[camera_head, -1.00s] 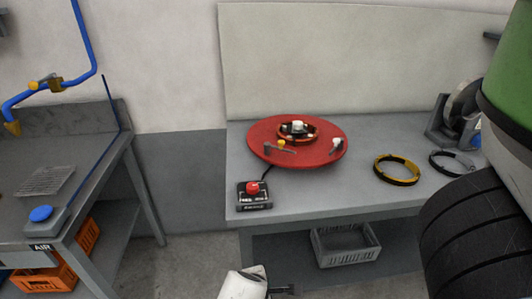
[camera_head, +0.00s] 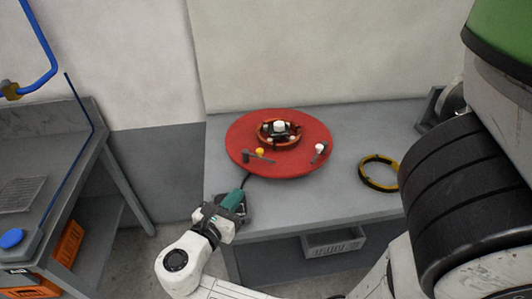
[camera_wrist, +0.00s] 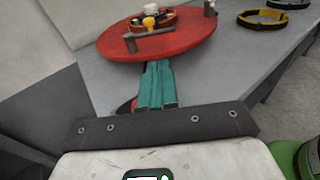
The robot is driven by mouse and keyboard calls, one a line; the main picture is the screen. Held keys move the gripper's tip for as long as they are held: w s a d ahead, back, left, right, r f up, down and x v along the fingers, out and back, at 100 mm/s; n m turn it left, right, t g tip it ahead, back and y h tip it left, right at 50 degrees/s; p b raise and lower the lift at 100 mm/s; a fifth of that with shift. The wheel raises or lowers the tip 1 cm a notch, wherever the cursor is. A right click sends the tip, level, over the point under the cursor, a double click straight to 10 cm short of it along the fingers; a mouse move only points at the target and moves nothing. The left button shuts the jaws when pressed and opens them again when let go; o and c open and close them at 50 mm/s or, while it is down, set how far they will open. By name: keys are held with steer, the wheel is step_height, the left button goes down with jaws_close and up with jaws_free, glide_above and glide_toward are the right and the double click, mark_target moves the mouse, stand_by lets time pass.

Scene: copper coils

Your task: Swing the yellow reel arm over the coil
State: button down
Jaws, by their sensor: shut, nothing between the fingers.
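The yellow reel arm, a short grey bar with a yellow knob (camera_head: 260,152), lies on the front left of the red turntable (camera_head: 310,165). It points outward beside the coil, not over it. The copper coil (camera_head: 267,139) sits around the turntable's hub with a white knob on top. My gripper (camera_head: 238,193) has teal fingers pressed together and empty. It is in front of the turntable at the bench's front left, apart from the reel arm.
A second arm with a white knob (camera_head: 320,148) is at the turntable's right. A yellow and black ring (camera_head: 365,180) lies right on the bench. My gripper mostly hides the red-button box; some red (camera_wrist: 126,106) shows in the wrist view. A grey crate (camera_head: 325,245) is below.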

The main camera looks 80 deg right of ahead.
mark_target(259, 154)
steer(key=p+x, duration=0.2)
steer(key=x, duration=1.2)
steer(key=shift+d, duration=0.2)
